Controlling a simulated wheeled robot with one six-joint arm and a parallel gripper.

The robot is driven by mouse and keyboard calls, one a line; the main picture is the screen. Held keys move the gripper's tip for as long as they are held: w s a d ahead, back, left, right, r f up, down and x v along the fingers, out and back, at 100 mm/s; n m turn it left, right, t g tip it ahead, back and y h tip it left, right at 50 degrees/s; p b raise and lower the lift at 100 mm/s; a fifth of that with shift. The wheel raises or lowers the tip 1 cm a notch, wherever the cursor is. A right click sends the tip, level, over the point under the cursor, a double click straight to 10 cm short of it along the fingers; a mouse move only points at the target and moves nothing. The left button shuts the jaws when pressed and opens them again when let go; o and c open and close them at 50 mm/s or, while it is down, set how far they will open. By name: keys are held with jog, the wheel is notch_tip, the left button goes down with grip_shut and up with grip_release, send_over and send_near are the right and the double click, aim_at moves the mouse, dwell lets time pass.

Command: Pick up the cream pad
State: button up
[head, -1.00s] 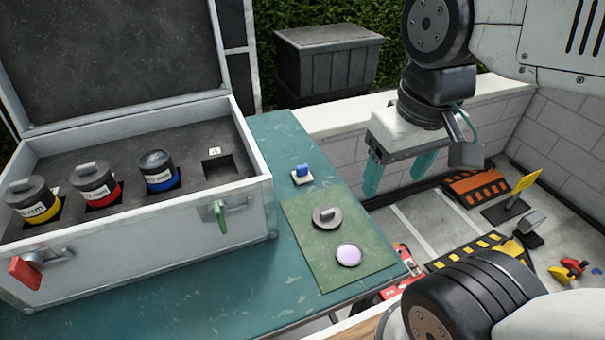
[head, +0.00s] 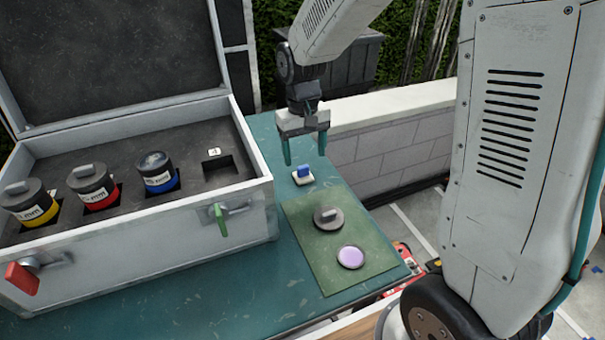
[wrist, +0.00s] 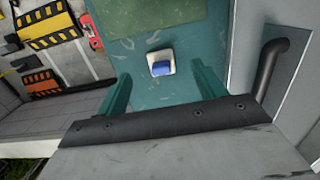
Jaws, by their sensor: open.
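The cream pad (head: 303,180) is a small pale square with a blue block on top. It lies on the teal table, just behind the green mat. In the wrist view the cream pad (wrist: 153,57) shows ahead of the fingers, roughly midway between them. My gripper (head: 304,162) is above the table near the pad, with its two teal fingers pointing down. In the wrist view my gripper (wrist: 158,85) is open and empty, its fingers wide apart. The pad is not between the fingertips in contact with either.
A green mat (head: 305,262) holds a grey lens cap (head: 328,217) and a lilac disc (head: 351,257). An open case (head: 150,255) with several lens canisters stands on the left. A pale wall (head: 400,104) runs behind the table. Free table (head: 255,285) lies between case and mat.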

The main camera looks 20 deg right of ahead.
aim_at(303, 167)
jog(key=shift+w+r+t, duration=0.25)
jog(key=shift+w+t, duration=0.15)
jog(key=shift+w, duration=0.75)
jog(key=f, duration=0.7)
jog(key=shift+s+d+f, duration=0.15)
jog(key=shift+s+f, duration=0.2)
jog(key=c, duration=1.1)
jog(key=shift+c, duration=0.2)
jog(key=shift+r, duration=0.2)
